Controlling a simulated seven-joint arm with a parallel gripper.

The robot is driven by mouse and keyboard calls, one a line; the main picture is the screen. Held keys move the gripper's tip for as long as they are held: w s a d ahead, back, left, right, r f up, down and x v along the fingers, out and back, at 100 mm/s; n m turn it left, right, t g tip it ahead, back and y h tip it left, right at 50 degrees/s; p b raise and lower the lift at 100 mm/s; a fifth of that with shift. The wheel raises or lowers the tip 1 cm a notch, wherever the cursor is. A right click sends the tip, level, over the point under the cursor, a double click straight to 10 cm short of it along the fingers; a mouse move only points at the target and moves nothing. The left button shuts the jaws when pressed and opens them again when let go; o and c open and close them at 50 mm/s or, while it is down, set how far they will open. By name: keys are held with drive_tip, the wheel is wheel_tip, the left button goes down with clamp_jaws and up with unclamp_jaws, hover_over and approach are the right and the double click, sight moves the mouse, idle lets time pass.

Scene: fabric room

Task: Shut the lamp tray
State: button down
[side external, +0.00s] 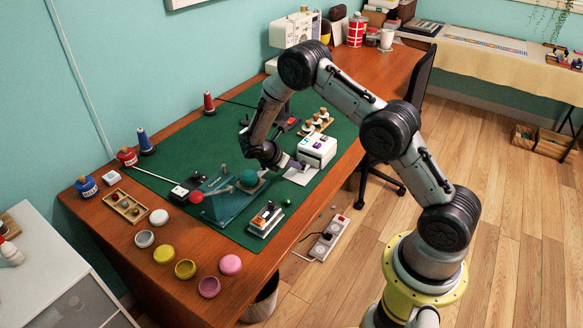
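A white box-shaped unit (317,148), which looks like the lamp, stands on the green mat right of my gripper. A pale flat tray (299,177) sticks out from its front, low against the mat, so it is drawn out. My gripper (294,164) is low beside the lamp, with its fingertips close to or above the tray. I cannot tell whether they touch it. The fingers are small and partly overlap in this view, so their opening does not show. The inner end of the tray is hidden by the lamp and my fingers.
A teal stand with a green ball (249,178) is just left of my gripper. A small rack (266,219) lies in front, and a wooden holder with several knobs (316,122) behind. Colored pots line the front left. The mat between rack and tray is mostly clear.

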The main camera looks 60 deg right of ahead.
drive_tip(key=shift+s+d, duration=0.15)
drive_tip(key=shift+d, duration=0.15)
drive_tip(key=v, duration=1)
wheel_tip(320, 180, up, 13)
drive_tip(key=m+t, duration=0.2)
drive_tip(key=s+a+r+m+t+y, duration=0.2)
drive_tip(key=s+a+r+m+y, duration=0.1)
drive_tip(key=s+r, duration=0.65)
drive_tip(key=s+a+r+m+t+y, duration=0.1)
drive_tip(key=s+a+r+m+y, duration=0.15)
drive_tip(key=s, duration=0.45)
drive_tip(key=s+a+r+m+t+y, duration=0.1)
drive_tip(key=s+a+m+t, duration=0.15)
drive_tip(key=s, duration=0.45)
drive_tip(key=s+a+f+m+y, duration=0.2)
drive_tip(key=s+a+f+m, duration=0.2)
drive_tip(key=s+a+m, duration=0.1)
drive_tip(key=shift+s+f+m, duration=0.15)
drive_tip(key=shift+f+m, duration=0.05)
drive_tip(key=shift+m, duration=0.2)
